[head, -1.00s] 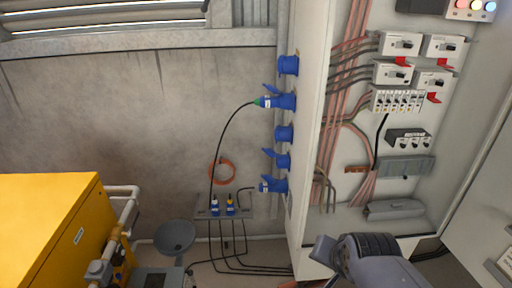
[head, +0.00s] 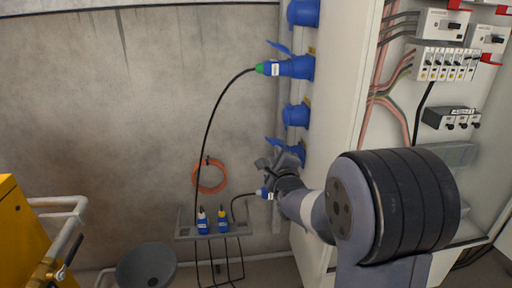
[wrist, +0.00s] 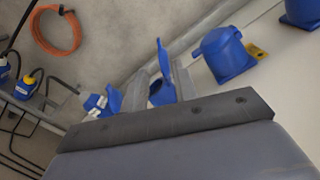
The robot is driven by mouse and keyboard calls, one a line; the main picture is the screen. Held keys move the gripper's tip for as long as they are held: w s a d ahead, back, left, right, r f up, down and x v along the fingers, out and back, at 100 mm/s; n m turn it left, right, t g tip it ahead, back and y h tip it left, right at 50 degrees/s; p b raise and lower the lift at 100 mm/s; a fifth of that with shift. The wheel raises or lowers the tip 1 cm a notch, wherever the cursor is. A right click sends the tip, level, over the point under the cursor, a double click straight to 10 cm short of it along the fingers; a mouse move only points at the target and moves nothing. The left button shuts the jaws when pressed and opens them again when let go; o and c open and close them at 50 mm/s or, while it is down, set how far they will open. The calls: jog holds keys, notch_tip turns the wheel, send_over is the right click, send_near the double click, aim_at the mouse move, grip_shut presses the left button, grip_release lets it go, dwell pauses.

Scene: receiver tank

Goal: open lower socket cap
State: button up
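My gripper (head: 272,164) is at the lower blue socket (head: 292,152) on the cabinet's side wall. In the wrist view its two grey fingers (wrist: 160,78) stand apart. The lower socket (wrist: 161,94) shows between them, and its blue cap (wrist: 163,58) stands swung up, off the socket mouth. In the head view this cap (head: 277,144) sticks out leftward above the gripper. I cannot tell whether a finger touches the cap. My gripper and arm hide part of the socket in the head view.
A closed blue socket (head: 296,115) sits above, also in the wrist view (wrist: 226,53). Higher is a socket with a green-ended plug (head: 268,68) and black cable. A blue and white plug (head: 266,193) is just below my gripper. A cable rack (head: 185,228) stands left.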

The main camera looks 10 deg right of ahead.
aim_at(268, 140)
jog(key=shift+m, duration=0.3)
jog(key=w, duration=1.2)
jog(key=shift+a+f+p, duration=0.15)
jog(key=shift+p, duration=0.2)
grip_shut()
